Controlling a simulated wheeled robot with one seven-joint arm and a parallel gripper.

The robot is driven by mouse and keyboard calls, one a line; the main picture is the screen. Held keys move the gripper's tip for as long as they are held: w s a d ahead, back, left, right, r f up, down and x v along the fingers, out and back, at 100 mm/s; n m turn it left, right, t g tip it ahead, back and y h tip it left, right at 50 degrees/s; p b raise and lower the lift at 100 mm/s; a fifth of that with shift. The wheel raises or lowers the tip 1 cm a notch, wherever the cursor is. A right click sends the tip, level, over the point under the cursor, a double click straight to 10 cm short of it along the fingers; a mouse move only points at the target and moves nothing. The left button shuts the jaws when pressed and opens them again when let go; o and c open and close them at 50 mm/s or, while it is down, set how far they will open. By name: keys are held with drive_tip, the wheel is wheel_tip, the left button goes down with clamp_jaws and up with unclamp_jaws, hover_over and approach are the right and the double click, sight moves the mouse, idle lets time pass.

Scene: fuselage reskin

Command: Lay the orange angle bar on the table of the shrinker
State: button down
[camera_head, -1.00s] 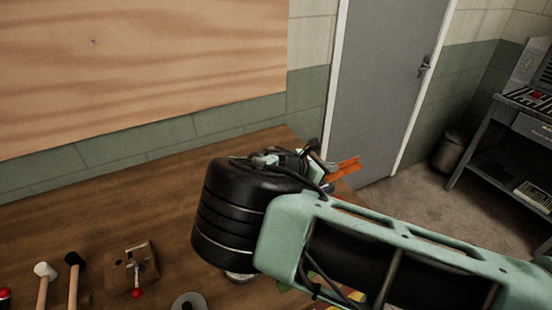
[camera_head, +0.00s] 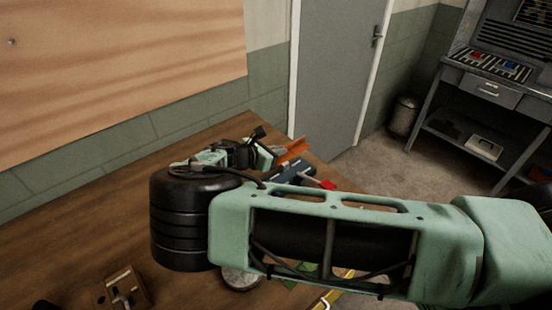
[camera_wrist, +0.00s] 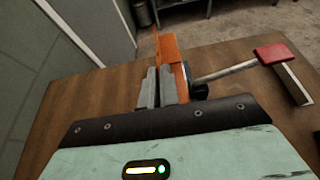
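The orange angle bar (camera_wrist: 167,52) points away from my gripper (camera_wrist: 159,77) in the wrist view. The two grey fingers are close together, with one flange of the bar seemingly between them and the other flange along the right finger. In the head view the bar (camera_head: 291,150) shows beyond my gripper, near the far right end of the wooden workbench. A dark tool (camera_wrist: 198,91) with a grey handle lies close to the right of the bar. I cannot tell from these views whether it is the shrinker, or whether the bar touches the bench.
A small device on a wooden block (camera_head: 123,288) stands at front left. A grey door (camera_head: 335,70), bin (camera_head: 403,115) and metal console desk (camera_head: 497,92) stand beyond the bench.

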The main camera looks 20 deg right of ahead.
sight(277, 179)
drive_tip(key=shift+f, duration=1.4)
drive_tip(key=shift+b, duration=0.35)
drive_tip(key=shift+f+b, duration=2.05)
drive_tip(key=shift+f, duration=0.75)
drive_tip(key=shift+f+b, duration=0.65)
drive_tip(key=shift+f, duration=0.05)
drive_tip(key=c, duration=1.6)
unclamp_jaws()
